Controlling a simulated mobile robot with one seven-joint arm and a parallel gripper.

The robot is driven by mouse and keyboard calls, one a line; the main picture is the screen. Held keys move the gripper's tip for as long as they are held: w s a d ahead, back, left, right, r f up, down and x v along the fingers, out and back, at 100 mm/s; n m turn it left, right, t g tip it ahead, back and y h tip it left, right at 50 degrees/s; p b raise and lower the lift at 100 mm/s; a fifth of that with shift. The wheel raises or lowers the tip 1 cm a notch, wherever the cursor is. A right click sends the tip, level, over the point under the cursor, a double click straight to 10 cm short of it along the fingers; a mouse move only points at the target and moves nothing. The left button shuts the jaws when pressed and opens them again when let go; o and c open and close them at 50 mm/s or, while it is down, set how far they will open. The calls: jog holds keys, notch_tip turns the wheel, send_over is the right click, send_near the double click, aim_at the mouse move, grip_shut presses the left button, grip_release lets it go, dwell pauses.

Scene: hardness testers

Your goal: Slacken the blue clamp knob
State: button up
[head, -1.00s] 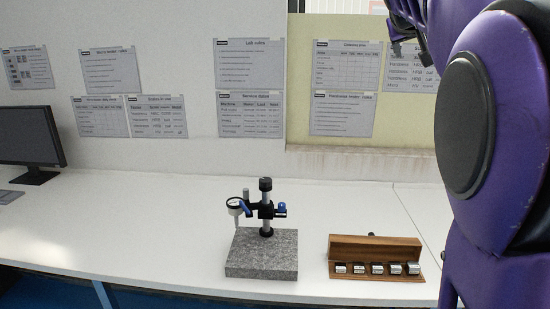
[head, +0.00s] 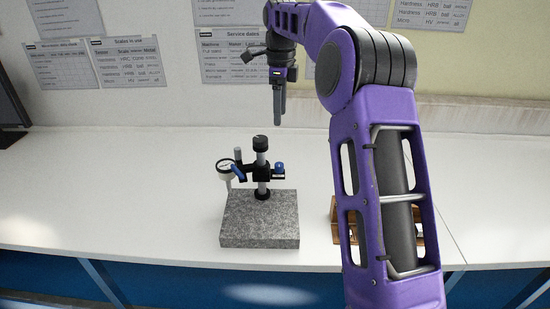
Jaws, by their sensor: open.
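A dial gauge stand with a grey granite base (head: 258,225) and an upright black-topped post stands on the white bench. Its cross clamp carries a small blue knob (head: 280,167) at the right end. A second blue part (head: 238,172) sits on the left, beside the round white dial gauge (head: 226,167). The frames do not label either as the clamp knob. My gripper (head: 278,124) points down, open and empty, above and apart from the stand. Its fingers overlap edge-on, so the gap between them is hard to see.
A wooden block rack (head: 334,212) stands right of the stand, mostly hidden behind my purple arm. The white bench (head: 110,180) is clear to the left. Paper sheets hang on the wall behind, and a dark monitor (head: 12,108) is at the left edge.

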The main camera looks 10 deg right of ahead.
aim_at(279, 164)
notch_tip(279, 164, down, 17)
jog(key=b, duration=0.2)
jog(key=shift+r+b, duration=0.1)
jog(key=shift+b, duration=0.2)
grip_shut()
